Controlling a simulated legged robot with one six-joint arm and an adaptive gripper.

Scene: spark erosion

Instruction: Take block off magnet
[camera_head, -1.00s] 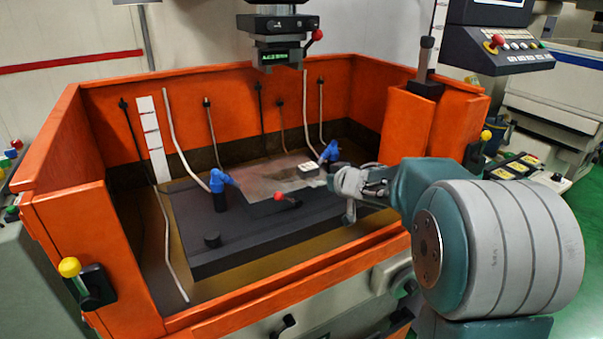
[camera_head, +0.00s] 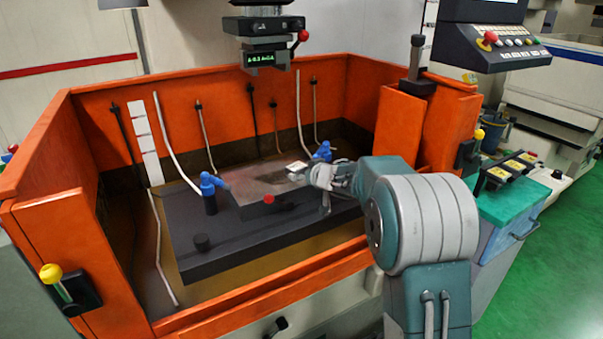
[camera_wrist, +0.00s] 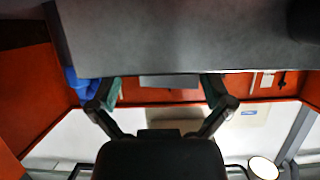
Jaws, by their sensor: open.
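The block (camera_head: 297,166) is small with a pale top and sits on the magnet (camera_head: 250,211), a dark low slab in the orange-walled tank. A lever with a red knob (camera_head: 269,199) is at the magnet's front. My gripper (camera_head: 317,175) is just right of the block, low over the magnet; any contact is unclear. In the wrist view, which appears upside down, my gripper (camera_wrist: 161,92) has its fingers spread wide, with a grey block-like shape (camera_wrist: 168,81) between them at the edge of a grey surface. The gripper holds nothing visible.
Two blue nozzles (camera_head: 210,184) (camera_head: 323,151) stand beside the work area, the second close behind my gripper. The machine head (camera_head: 265,57) hangs above. The orange front wall (camera_head: 270,295) lies below my arm.

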